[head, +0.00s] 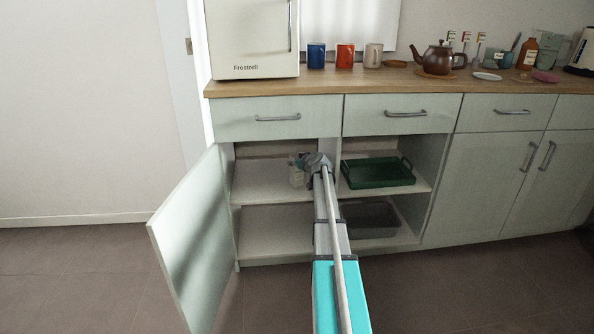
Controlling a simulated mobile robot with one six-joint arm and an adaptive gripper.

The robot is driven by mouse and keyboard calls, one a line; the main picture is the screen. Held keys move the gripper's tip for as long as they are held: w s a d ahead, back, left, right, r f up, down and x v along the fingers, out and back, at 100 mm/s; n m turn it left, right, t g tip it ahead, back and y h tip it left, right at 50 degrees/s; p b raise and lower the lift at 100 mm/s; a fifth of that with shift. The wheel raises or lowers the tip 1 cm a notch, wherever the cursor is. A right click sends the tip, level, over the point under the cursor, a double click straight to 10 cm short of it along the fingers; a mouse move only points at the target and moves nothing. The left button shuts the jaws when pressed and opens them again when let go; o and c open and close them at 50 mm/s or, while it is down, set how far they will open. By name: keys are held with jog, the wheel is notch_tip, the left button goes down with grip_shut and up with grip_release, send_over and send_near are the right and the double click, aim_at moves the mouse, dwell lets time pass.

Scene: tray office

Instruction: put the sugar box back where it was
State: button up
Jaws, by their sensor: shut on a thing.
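My arm reaches into the open cabinet under the counter. My gripper (308,164) is at the upper shelf (262,182), left of the green tray. It is shut on a small pale box (296,175), which I take to be the sugar box. The box shows just left of the gripper, at the shelf's middle; its right side is hidden by the gripper. Whether the box touches the shelf I cannot tell.
The cabinet door (192,245) stands open at the left. A green tray (378,183) is on the upper shelf, right of my arm. A grey bin (372,221) is below it. The upper shelf's left part is clear. Mugs and a teapot (436,60) stand on the counter.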

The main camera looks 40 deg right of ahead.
jog(key=shift+d+f+b, duration=0.2)
jog(key=shift+f+b, duration=0.3)
jog(key=shift+f, duration=0.3)
jog(key=shift+f, duration=0.1)
jog(key=o, duration=1.3)
jog(key=shift+c, duration=0.2)
jog(key=shift+s+a+r, duration=0.1)
jog(key=shift+s+r, duration=0.15)
jog(key=shift+s, duration=0.05)
jog(key=p+v, duration=0.4)
jog(key=v, duration=0.7)
jog(key=shift+s+p, duration=0.2)
jog(key=shift+p, duration=0.1)
jog(key=shift+r, duration=0.1)
